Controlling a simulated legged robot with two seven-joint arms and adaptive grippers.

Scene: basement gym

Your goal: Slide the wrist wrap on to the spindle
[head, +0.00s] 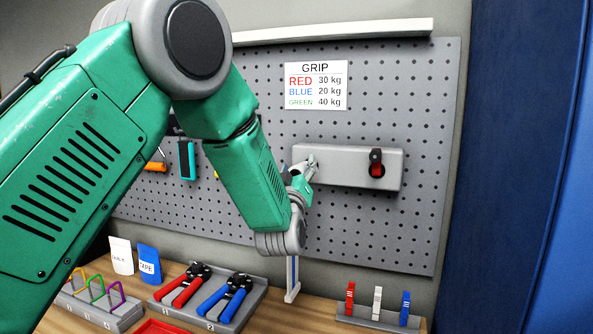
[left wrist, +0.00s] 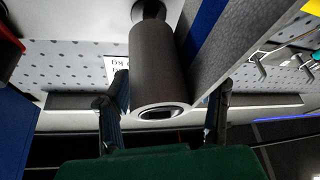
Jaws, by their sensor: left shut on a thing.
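The wrist wrap (left wrist: 158,70) looks to be the dark grey roll with a pale ringed end in the left wrist view. A grey band with a blue stripe (left wrist: 208,28) runs beside it, apparently its tail. My left gripper (left wrist: 165,110) is shut on the wrap, a finger on each side. In the head view my left gripper (head: 303,182) is at the left end of the grey wall box (head: 335,163), and a striped strip (head: 292,272) hangs below. A round black part (left wrist: 150,9), possibly the spindle, shows at the roll's far end. I cannot tell whether the roll is around it.
A red and black knob (head: 376,164) sits on the box's right. A pegboard (head: 420,170) stands behind. The bench below holds red and blue hand grippers (head: 228,297), a rack with coloured clips (head: 350,300) and carabiners (head: 97,289). A blue pad (head: 515,150) covers the right wall.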

